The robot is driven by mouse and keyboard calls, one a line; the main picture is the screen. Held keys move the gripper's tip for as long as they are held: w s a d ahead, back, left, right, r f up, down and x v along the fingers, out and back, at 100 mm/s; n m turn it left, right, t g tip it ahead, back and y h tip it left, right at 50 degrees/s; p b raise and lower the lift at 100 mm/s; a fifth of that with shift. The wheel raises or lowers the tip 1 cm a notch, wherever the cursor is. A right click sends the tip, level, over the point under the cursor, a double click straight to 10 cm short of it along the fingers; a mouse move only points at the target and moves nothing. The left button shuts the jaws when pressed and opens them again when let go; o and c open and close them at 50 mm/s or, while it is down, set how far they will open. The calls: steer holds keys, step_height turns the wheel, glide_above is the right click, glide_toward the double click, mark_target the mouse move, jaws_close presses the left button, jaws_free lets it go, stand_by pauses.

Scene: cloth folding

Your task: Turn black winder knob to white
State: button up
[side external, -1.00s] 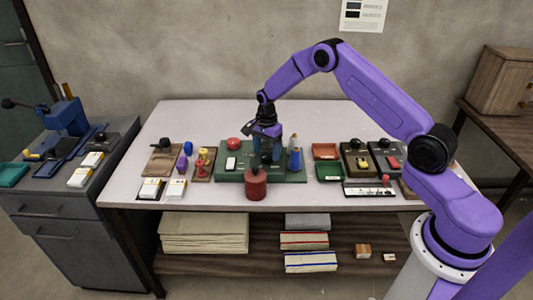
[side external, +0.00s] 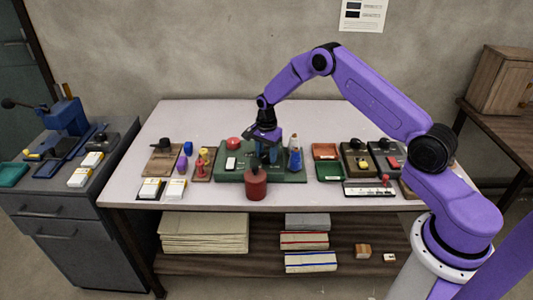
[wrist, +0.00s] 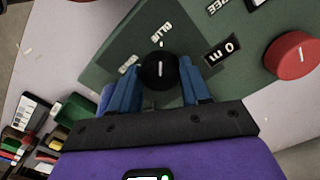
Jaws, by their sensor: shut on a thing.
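In the wrist view the black winder knob (wrist: 159,70) stands on a green panel (wrist: 108,58). A white pointer line on its top points up the picture, roughly toward a label reading "BLUE" (wrist: 160,36). Another label (wrist: 129,64) lies to the left of the knob, too blurred to read. My gripper (wrist: 160,86) has its two blue fingers on either side of the knob and is shut on it. In the side external view my gripper (side external: 266,155) is low over the green base (side external: 291,176), and the knob is hidden there.
A red round button (wrist: 291,55) and an "0 m" plate (wrist: 222,50) lie to the knob's right in the wrist view. In the side view, a red canister (side external: 256,186) stands in front of the base, and a blue bottle (side external: 295,157) stands right of my gripper.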

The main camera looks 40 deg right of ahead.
mark_target(267, 155)
steer(key=n, duration=0.8)
steer(key=shift+n, duration=0.3)
steer(key=n, duration=0.4)
steer(key=shift+d+n, duration=0.1)
steer(key=shift+n, duration=0.2)
steer(key=n, duration=0.4)
steer(key=shift+n, duration=0.3)
steer(key=o, duration=1.1)
step_height(267, 155, up, 18)
steer(key=shift+f, duration=0.25)
